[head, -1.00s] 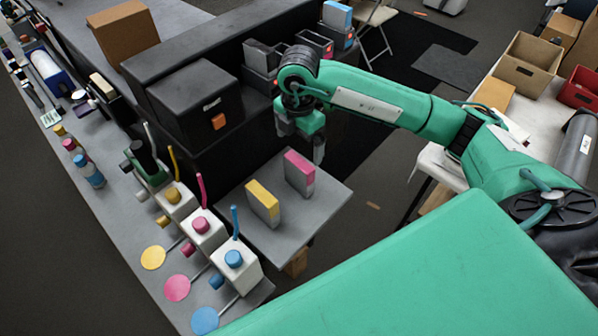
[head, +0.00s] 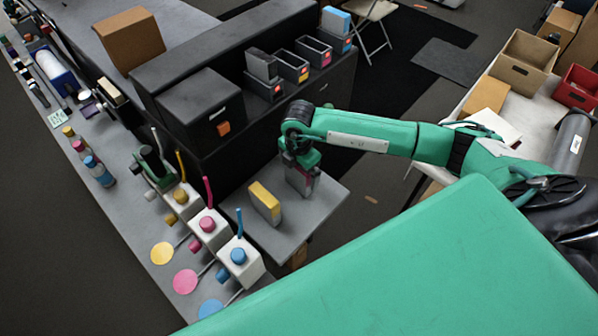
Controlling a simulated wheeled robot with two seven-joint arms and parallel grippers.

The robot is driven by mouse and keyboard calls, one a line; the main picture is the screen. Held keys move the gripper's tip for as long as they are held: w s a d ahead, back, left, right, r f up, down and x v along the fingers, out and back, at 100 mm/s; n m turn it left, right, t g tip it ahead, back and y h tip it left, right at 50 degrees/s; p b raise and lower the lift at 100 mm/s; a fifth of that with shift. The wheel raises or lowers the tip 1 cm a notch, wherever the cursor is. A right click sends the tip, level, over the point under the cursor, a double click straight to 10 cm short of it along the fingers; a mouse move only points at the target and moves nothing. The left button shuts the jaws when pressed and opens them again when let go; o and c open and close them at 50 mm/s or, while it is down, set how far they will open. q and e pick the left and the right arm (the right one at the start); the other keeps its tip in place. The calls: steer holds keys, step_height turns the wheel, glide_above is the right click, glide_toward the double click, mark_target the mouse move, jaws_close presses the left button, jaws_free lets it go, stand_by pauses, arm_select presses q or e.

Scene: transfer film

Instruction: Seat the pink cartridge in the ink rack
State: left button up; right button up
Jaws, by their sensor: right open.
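The pink cartridge (head: 317,178) stands upright on the small grey shelf (head: 285,236) and is mostly hidden by my right gripper. My right gripper (head: 301,181) is open and low over the cartridge, pointing down with its fingers about it; contact cannot be told. The ink rack (head: 314,51) is a row of dark slots on top of the black cabinet. A black cartridge (head: 262,65) stands in its left slot and a blue cartridge (head: 336,20) in its right one. The two middle slots look empty. My left gripper is not in view.
A yellow cartridge (head: 265,202) stands left of my right gripper on the shelf. The black printer-like box (head: 200,110) stands on the cabinet behind. White ink tanks (head: 240,262) with coloured caps stand left of the shelf. The front of the shelf is clear.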

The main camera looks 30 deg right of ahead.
steer(key=c, duration=1)
steer(key=shift+c, duration=0.3)
steer(key=shift+r, duration=0.15)
